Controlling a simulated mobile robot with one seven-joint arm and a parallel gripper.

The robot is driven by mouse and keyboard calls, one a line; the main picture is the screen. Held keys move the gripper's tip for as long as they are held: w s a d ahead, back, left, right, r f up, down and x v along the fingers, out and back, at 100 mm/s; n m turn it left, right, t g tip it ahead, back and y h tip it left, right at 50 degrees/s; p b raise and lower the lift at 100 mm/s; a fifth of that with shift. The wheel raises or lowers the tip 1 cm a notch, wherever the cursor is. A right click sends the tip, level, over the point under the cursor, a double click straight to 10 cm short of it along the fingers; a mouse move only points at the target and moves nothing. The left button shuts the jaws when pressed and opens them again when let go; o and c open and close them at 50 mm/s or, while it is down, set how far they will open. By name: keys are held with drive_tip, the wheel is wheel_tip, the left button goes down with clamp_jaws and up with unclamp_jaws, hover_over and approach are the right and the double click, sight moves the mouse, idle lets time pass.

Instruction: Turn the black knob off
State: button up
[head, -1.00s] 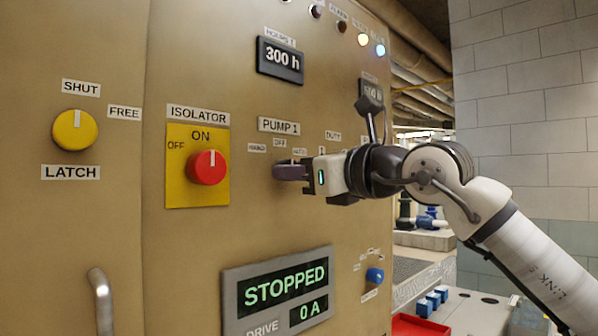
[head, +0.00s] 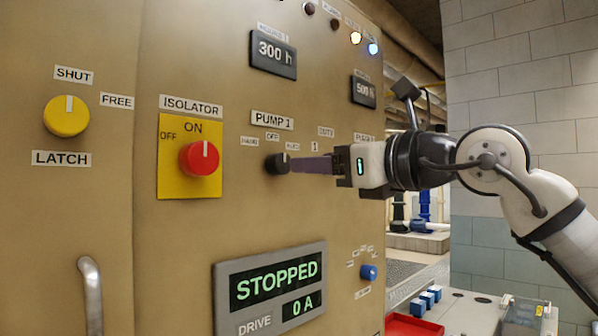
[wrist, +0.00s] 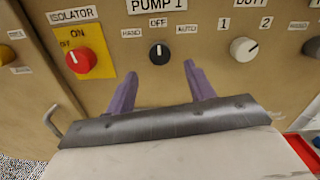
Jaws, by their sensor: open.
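The black knob (head: 277,163) is on the tan panel under the PUMP 1 label, with HAND, OFF and AUTO marks around it. In the wrist view the knob (wrist: 160,54) shows whole, its white line pointing up toward OFF. My gripper (head: 312,164) is to the right of the knob in the head view. In the wrist view my gripper (wrist: 162,72) has its two purple fingers spread apart, empty, with the knob beyond and between their tips. The fingers do not appear to touch it.
The red isolator knob (head: 200,158) on its yellow plate (head: 178,184) is left of the black knob, pointing to ON. A white knob (wrist: 243,49) is to its right in the wrist view. The display (head: 270,285) below reads STOPPED, 0 A.

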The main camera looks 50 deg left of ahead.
drive_tip(key=w+d+b, duration=0.1)
drive_tip(key=d, duration=0.6)
drive_tip(key=shift+d, duration=0.25)
drive_tip(key=shift+f, duration=0.15)
